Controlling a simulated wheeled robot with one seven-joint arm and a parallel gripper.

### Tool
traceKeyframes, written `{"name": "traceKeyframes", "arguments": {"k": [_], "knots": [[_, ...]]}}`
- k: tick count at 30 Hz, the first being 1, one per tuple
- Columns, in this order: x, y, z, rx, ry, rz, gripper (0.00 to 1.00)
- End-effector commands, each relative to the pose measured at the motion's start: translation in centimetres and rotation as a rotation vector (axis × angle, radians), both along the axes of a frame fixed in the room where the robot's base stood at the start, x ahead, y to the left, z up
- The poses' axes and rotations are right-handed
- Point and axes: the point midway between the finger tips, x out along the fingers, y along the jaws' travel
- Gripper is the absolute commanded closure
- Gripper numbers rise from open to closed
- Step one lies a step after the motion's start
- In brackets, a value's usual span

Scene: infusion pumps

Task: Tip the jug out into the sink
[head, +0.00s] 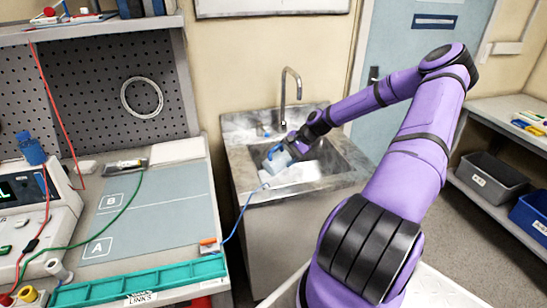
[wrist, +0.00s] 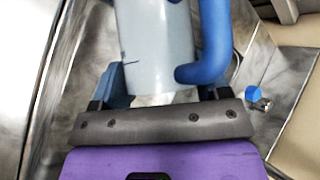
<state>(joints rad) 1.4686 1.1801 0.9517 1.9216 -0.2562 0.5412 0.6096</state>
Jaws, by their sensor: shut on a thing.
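The jug (head: 277,163) is pale, with a blue handle (wrist: 214,45), and is over the basin of the metal sink (head: 349,160). In the wrist view the jug (wrist: 155,45) fills the top middle, with its handle on the right. My gripper (head: 295,147) is shut on the jug; its blue fingers show at the jug's sides in the wrist view (wrist: 163,88). The jug looks tilted in the head view. Its mouth and any liquid in it cannot be made out.
A tall curved tap (head: 285,90) stands behind the basin. The workbench (head: 180,212) at left carries a monitor, cables and a green rack (head: 140,284). A blue cable (head: 240,215) runs from the bench to the sink's front edge. A shelf with bins (head: 487,180) stands at right.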

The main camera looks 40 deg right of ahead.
Motion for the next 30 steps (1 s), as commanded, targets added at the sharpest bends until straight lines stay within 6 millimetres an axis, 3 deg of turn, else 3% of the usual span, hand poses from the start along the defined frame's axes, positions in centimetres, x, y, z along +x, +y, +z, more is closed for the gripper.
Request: {"name": "traceKeyframes", "arguments": {"k": [6, 30], "knots": [[0.0, 0.2, -2.0, -0.036, 0.000, 0.000, 0.63], [0.0, 1.9, -2.2, -0.475, -0.008, 0.005, 0.63]]}}
